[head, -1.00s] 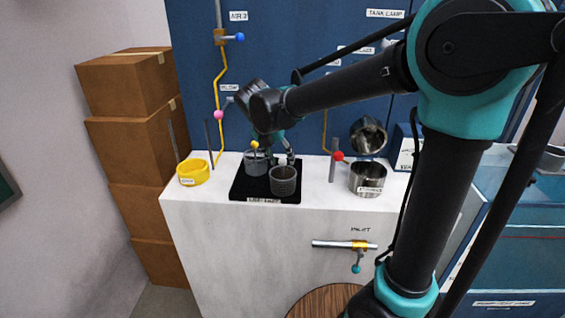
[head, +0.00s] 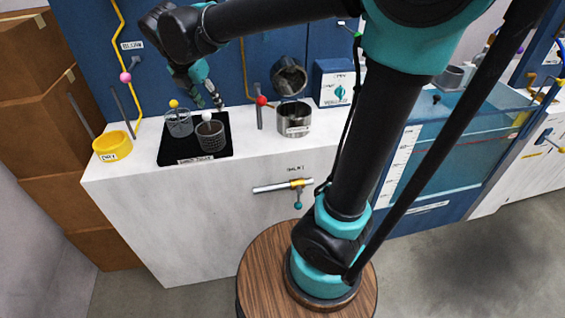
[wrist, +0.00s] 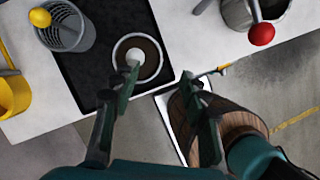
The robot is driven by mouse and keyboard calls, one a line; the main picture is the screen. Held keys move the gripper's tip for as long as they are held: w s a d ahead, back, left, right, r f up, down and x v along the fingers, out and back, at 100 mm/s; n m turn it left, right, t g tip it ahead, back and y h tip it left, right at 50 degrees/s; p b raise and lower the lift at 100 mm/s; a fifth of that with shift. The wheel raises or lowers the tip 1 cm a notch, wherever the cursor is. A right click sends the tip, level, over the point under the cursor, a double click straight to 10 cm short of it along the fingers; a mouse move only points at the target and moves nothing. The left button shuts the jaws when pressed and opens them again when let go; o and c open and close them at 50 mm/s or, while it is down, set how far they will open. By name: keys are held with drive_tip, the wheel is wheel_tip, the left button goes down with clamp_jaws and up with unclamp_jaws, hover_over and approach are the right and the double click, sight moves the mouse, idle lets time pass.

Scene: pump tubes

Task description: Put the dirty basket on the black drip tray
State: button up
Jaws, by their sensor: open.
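The black drip tray (head: 222,149) lies on the white counter; it also shows in the wrist view (wrist: 104,17). A dark grey mesh basket (head: 210,136) with a white knob stands upright on its front right part. In the wrist view this basket (wrist: 157,62) has a brown inside, so it looks like the dirty one. A lighter mesh basket (head: 179,124) with a yellow knob stands on the tray's left part. My gripper (head: 208,97) is open and empty above the white-knobbed basket. In the wrist view, my gripper's (wrist: 161,82) left finger partly overlaps this basket.
A yellow bowl (head: 112,147) stands left of the tray. A steel pot (head: 294,120) and a post with a red knob (head: 261,108) stand to the right. A tilted metal cup (head: 289,77) is on the blue wall.

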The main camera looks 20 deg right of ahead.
drive_tip(key=s+d+f+m, duration=0.1)
drive_tip(key=d+f+m, duration=0.2)
drive_tip(key=d+m, duration=0.1)
drive_tip(key=s+d+f+m+y, duration=0.1)
drive_tip(key=s+d+f+m, duration=0.1)
drive_tip(key=d+f+m, duration=0.2)
drive_tip(key=s+d+f+m, duration=0.1)
drive_tip(key=d+f+m, duration=0.3)
drive_tip(key=d+m, duration=0.1)
drive_tip(key=shift+s+d+m, duration=0.15)
drive_tip(key=shift+s+m, duration=0.2)
drive_tip(key=shift+m, duration=0.15)
drive_tip(key=s+d+f+m, duration=0.1)
drive_tip(key=m, duration=0.1)
drive_tip(key=s+d+f+m, duration=0.1)
drive_tip(key=d+f+m, duration=0.1)
drive_tip(key=s+d+f+m+y, duration=0.1)
drive_tip(key=s+m, duration=0.1)
drive_tip(key=shift+d+f+m, duration=0.2)
drive_tip(key=shift+m, duration=0.2)
drive_tip(key=s+d+f+m, duration=0.3)
drive_tip(key=s+f+m, duration=0.2)
drive_tip(key=m, duration=0.3)
drive_tip(key=shift+s+d+t+y, duration=0.2)
drive_tip(key=shift+s+t+y, duration=0.05)
drive_tip(key=shift+t+y, duration=0.05)
